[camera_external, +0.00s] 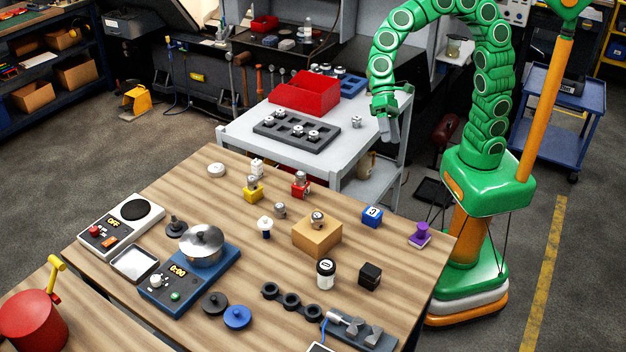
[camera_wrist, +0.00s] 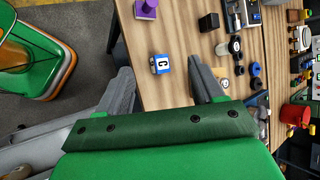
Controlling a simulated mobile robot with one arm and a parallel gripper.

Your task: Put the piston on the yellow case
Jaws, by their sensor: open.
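Several small silver piston-like parts are in the external view; I cannot tell which is the piston. One (camera_external: 279,211) stands on the wooden table, another (camera_external: 317,217) on a tan box (camera_external: 318,239). A small yellow case (camera_external: 254,193) sits further back left with a silver part on top. A red case (camera_external: 299,191) beside it also bears a silver part. My gripper (camera_external: 388,133) hangs over the right side of the grey cart, empty. In the wrist view my gripper (camera_wrist: 163,88) is open, with the blue cube (camera_wrist: 160,64) seen between its fingers from above.
The grey cart (camera_external: 238,132) carries a dark tray (camera_external: 272,129) of silver parts and a red bin (camera_external: 305,95). A purple stamp-like object (camera_external: 420,234), a black cube (camera_external: 370,275) and a white jar (camera_external: 326,274) stand on the table. A pot (camera_external: 202,246) is on the left.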

